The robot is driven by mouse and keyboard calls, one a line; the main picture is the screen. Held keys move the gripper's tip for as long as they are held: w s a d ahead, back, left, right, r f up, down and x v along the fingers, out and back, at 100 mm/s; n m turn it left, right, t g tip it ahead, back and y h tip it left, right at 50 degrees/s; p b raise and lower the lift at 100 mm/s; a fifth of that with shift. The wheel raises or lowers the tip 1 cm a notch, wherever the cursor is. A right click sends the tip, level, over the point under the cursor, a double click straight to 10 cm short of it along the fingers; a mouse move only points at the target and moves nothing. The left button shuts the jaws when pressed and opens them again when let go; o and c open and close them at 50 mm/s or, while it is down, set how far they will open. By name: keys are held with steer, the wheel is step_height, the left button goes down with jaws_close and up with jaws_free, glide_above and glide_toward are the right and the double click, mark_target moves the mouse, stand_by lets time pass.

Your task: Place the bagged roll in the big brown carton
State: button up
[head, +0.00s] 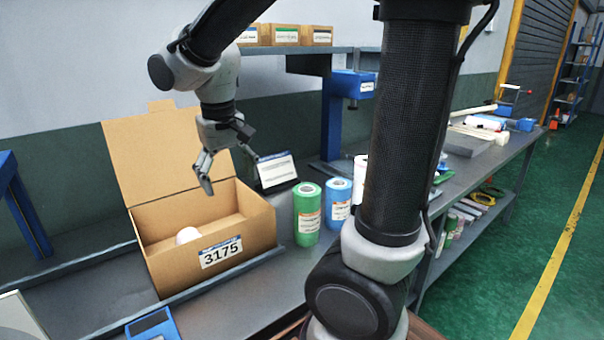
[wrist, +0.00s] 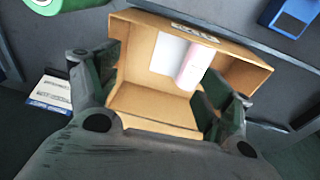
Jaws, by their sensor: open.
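The big brown carton (head: 170,262), labelled 3175, stands open on the bench with its lid flap raised at the back. A pale roll (head: 188,235) lies inside it; in the wrist view it is a pinkish cylinder (wrist: 195,66) beside a white patch (wrist: 168,54). I take this for the bagged roll, but I cannot make out its bag clearly. My gripper (head: 230,172) is above the carton with its fingers spread and empty. In the wrist view its two fingers (wrist: 160,88) stand apart over the carton, clear of the roll.
A green roll (head: 307,214) and a blue roll (head: 338,203) stand right of the carton. A tilted label card (head: 276,171) is behind them. A blue device (head: 152,325) lies in front. Small cartons (head: 286,35) sit on the shelf above.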

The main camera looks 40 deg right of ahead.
steer(key=s+d+r+t, duration=0.3)
steer(key=s+d, duration=0.7)
steer(key=s, duration=0.4)
steer(key=shift+s+r+y, duration=0.15)
steer(key=shift+s+y, duration=0.2)
steer(key=shift+y, duration=0.05)
steer(key=shift+d, duration=0.1)
